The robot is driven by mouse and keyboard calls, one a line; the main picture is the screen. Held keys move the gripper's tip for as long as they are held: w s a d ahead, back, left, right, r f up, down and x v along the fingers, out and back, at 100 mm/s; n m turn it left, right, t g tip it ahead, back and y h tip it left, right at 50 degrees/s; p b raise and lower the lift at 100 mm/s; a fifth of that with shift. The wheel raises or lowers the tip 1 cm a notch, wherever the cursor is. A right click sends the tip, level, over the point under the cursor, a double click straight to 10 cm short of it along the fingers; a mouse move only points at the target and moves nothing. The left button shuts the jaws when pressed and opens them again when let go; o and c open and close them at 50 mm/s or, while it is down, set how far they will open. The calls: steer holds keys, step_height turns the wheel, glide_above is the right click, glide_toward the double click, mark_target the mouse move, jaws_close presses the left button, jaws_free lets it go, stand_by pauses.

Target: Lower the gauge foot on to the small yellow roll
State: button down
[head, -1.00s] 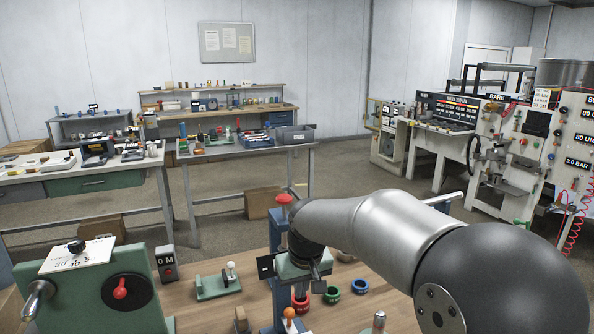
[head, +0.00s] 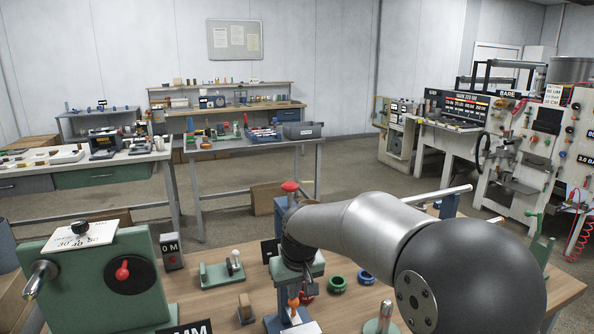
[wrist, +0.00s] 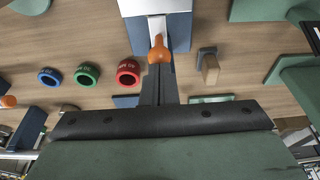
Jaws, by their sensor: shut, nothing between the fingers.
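A blue upright stand with a red knob (head: 290,187) on top stands on the wooden bench, partly behind my arm; I take it for the gauge. An orange ball knob (head: 293,299) sits low at its front, and it also shows in the wrist view (wrist: 158,45). My gripper (wrist: 157,72) is shut and empty, its dark fingertips right by the orange knob; I cannot tell whether they touch. In the head view my gripper (head: 307,282) points down in front of the stand. The gauge foot and the small yellow roll cannot be made out.
Red (wrist: 128,72), green (wrist: 88,74) and blue (wrist: 49,76) rings lie beside the stand. A tan block (head: 245,308) and a green fixture with a white ball (head: 222,273) stand left of it. A large green box (head: 95,285) fills the front left.

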steer(key=shift+f, duration=0.1)
steer(key=shift+f+b, duration=0.65)
steer(key=shift+f, duration=0.1)
steer(key=shift+r, duration=0.15)
stand_by(0.4)
steer(key=p+v, duration=0.1)
steer(key=v, duration=0.1)
steer(key=w+p+v, duration=0.1)
steer(key=p+v, duration=0.1)
steer(key=shift+a+r, duration=0.15)
steer(key=v, duration=1.7)
steer(key=shift+s+b, duration=0.2)
steer(key=shift+b, duration=0.15)
